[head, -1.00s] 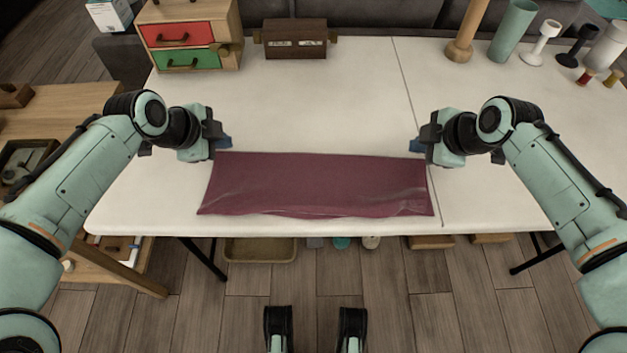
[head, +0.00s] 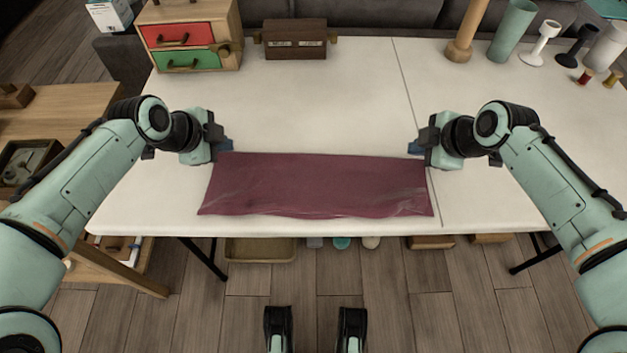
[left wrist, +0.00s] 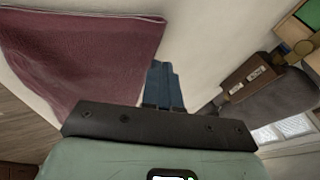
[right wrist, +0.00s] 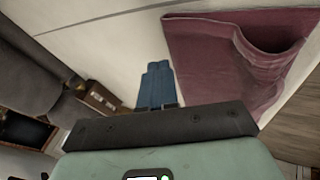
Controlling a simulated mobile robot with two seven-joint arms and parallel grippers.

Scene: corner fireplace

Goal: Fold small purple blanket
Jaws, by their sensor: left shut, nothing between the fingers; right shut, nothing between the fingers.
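The purple blanket (head: 316,185) lies on the white table as a long, wide strip near the front edge, with slight wrinkles along its near side. It also shows in the left wrist view (left wrist: 85,55) and in the right wrist view (right wrist: 225,55), where a raised fold shows near one edge. My left gripper (head: 226,144) is shut and empty by the blanket's far left corner; its blue fingers (left wrist: 162,85) are together. My right gripper (head: 415,147) is shut and empty by the far right corner; its blue fingers (right wrist: 157,85) are together. Both are apart from the cloth.
The white table (head: 300,105) is clear behind the blanket. At the back stand a small drawer cabinet (head: 190,35), a dark wooden box (head: 295,40), a green cylinder (head: 512,32) and a white candle holder (head: 541,42). A wooden side table (head: 75,100) stands at the left.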

